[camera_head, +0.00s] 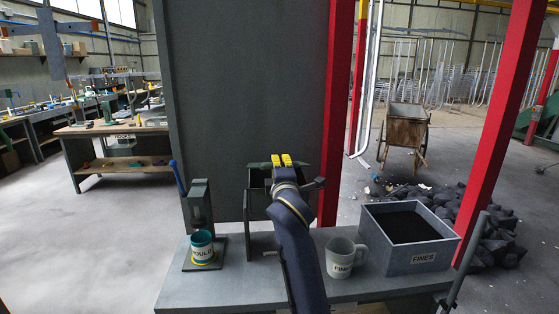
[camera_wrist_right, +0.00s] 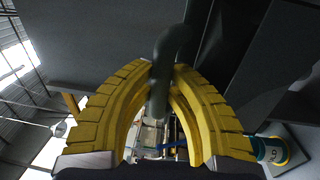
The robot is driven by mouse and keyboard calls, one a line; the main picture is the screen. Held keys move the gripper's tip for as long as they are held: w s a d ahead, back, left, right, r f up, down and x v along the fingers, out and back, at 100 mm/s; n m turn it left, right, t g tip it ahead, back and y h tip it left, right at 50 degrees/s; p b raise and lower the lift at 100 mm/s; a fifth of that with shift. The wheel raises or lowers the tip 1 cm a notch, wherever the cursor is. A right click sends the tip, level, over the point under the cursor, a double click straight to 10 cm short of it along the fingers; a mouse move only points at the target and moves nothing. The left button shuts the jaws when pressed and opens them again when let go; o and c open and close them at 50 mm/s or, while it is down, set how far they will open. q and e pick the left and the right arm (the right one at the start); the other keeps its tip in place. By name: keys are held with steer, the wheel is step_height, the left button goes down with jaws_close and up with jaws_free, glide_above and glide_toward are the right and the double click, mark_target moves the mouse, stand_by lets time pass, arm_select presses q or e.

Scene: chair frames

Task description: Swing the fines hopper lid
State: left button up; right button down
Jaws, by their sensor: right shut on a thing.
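My right gripper (camera_head: 281,159) is raised above the bench, in front of a dark green-grey housing (camera_head: 258,178) by the tall panel. Its yellow fingers (camera_wrist_right: 160,110) close around a dark grey-green bar-like handle (camera_wrist_right: 163,75) in the right wrist view. My right arm hides much of the housing, and I cannot tell how far any lid on it is swung. A grey open-topped box labelled FINES (camera_head: 405,262), with dark contents, stands on the bench to the right. My left gripper is not in view.
A green press (camera_head: 200,204) with a blue-tipped lever stands at the bench's left; a labelled teal-white cup (camera_head: 202,246) sits at its base. A tall dark panel (camera_head: 240,100) rises behind. Red posts (camera_head: 497,120) stand right. The bench's left front (camera_head: 205,287) is clear.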

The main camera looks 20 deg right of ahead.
steer(key=shift+s+a+f, duration=0.1)
steer(key=shift+s+f, duration=0.2)
steer(key=shift+f, duration=0.65)
steer(key=shift+s+f, duration=0.3)
steer(key=shift+f, duration=0.6)
steer(key=shift+f, duration=0.15)
